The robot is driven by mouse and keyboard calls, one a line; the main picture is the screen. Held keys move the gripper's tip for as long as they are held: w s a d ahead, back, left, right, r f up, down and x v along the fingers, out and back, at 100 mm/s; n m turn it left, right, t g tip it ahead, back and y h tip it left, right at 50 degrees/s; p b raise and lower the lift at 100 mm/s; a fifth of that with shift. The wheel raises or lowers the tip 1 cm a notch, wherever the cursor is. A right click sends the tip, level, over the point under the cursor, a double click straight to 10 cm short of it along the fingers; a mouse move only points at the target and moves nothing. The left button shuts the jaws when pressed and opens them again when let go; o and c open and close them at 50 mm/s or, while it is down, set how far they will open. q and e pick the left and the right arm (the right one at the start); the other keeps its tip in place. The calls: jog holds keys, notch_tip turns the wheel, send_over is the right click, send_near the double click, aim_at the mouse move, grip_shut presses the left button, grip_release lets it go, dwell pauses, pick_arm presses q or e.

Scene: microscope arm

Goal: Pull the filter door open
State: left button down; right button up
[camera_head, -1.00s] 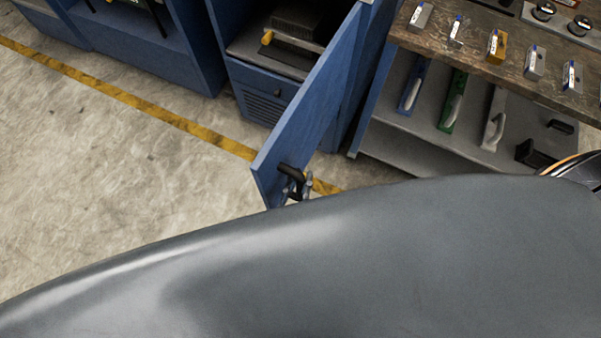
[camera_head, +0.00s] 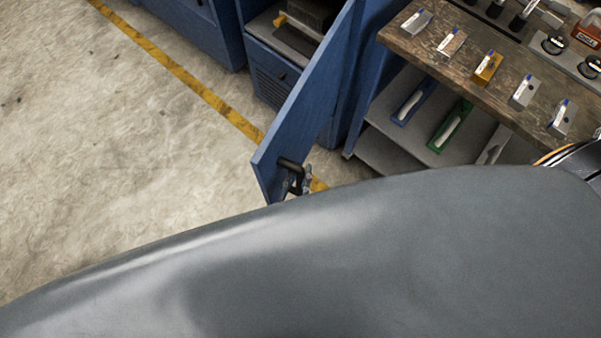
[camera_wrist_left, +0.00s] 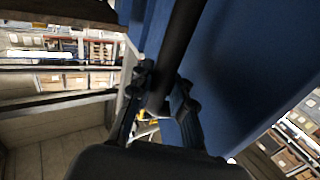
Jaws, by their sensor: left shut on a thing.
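The blue filter door (camera_head: 305,110) stands swung out from the blue cabinet in the head view, with the cabinet's inside showing. Its black handle (camera_head: 293,172) is near the door's free edge. My left gripper (camera_head: 300,184) is at the handle, and my grey arm hides most of it. In the left wrist view, the fingers of my left gripper (camera_wrist_left: 160,100) are closed around the dark handle bar (camera_wrist_left: 180,45), with the blue door panel (camera_wrist_left: 240,70) right beside it. My right gripper is in neither view.
A brown workbench (camera_head: 470,75) with several small blocks on top stands to the right of the door, with a grey shelf (camera_head: 385,155) below. A yellow floor line (camera_head: 190,82) runs toward the door. The concrete floor (camera_head: 110,150) on the left is clear.

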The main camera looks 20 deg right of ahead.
pick_arm(q)
jog(key=shift+s+a+f, duration=0.1)
jog(key=shift+a+f, duration=0.05)
jog(key=shift+f, duration=0.15)
jog(key=c, duration=1.4)
grip_release()
jog(key=shift+o, duration=0.9)
jog(key=shift+r, duration=0.2)
jog(key=v, duration=1.2)
